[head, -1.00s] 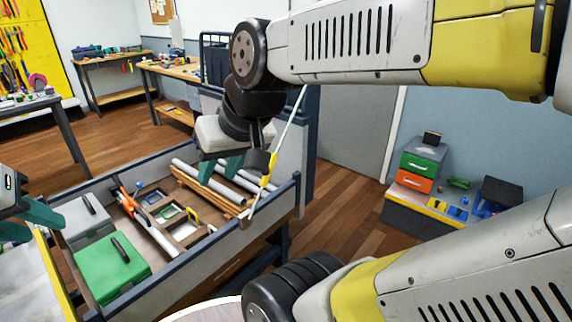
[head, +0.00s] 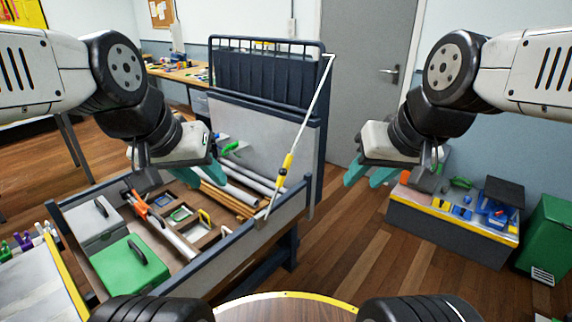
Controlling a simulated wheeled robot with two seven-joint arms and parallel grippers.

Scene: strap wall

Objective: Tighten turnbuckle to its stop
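The turnbuckle (head: 286,164) is a yellow body on a pale strap or rod. The strap (head: 312,104) runs slanting from the upper corner of the dark rack down to the near corner of the cart. My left gripper (head: 216,176) has teal fingers and hangs above the cart, left of the turnbuckle and apart from it. My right gripper (head: 366,176) has teal fingers and is right of the turnbuckle, in free air and apart from it. Both grippers look open, with nothing seen between their fingers.
The cart (head: 225,262) holds a green case (head: 128,268), a grey case (head: 95,228), pipes and small trays. Its dark rack (head: 262,85) and grey panel stand behind the turnbuckle. A low bench (head: 450,228) and green bin (head: 551,240) stand right. Floor between is clear.

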